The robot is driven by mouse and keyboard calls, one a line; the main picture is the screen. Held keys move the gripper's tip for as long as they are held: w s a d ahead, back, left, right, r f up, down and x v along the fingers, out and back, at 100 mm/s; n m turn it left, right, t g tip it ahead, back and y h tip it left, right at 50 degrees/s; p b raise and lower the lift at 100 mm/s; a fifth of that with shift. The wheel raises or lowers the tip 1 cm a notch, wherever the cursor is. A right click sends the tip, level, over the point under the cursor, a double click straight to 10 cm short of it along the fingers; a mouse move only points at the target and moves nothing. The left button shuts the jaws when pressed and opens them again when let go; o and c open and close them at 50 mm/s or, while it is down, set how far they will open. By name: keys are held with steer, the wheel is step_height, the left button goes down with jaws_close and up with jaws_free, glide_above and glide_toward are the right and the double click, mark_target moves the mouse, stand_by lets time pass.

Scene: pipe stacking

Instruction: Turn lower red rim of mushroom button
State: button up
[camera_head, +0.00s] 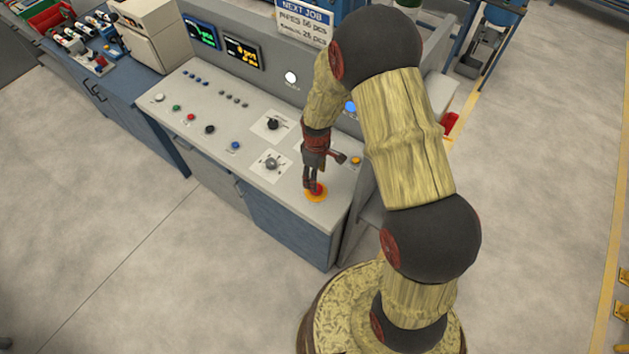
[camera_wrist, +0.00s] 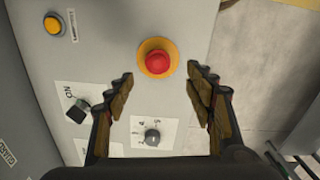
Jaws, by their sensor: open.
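The red mushroom button (camera_head: 317,190) sits on a yellow round base at the right front corner of the grey control panel. In the wrist view the red button (camera_wrist: 158,62) shows whole, with its yellow ring (camera_wrist: 146,48) around it. My gripper (camera_head: 310,186) is over the button in the head view and partly covers it. In the wrist view my gripper (camera_wrist: 163,75) is open, with one finger on each side of the button and visible gaps between the fingers and the red cap. Whether a fingertip touches the yellow ring cannot be told.
A rotary knob (camera_wrist: 152,136) on a white plate and a black switch (camera_wrist: 77,111) are nearby on the panel. A yellow-orange button (camera_wrist: 53,25) lies off to the side. Screens (camera_head: 243,52) stand on the upright back panel. The floor (camera_head: 180,270) in front is clear.

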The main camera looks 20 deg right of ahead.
steer(key=shift+w+d+f+p, duration=0.1)
steer(key=shift+w+f+p, duration=0.1)
steer(key=shift+f, duration=1.8)
steer(key=shift+w+d+f+p, duration=0.1)
steer(key=shift+f+p, duration=0.05)
steer(key=shift+f, duration=1.85)
steer(key=shift+s, duration=0.1)
steer(key=shift+c, duration=1.3)
steer(key=c, duration=0.9)
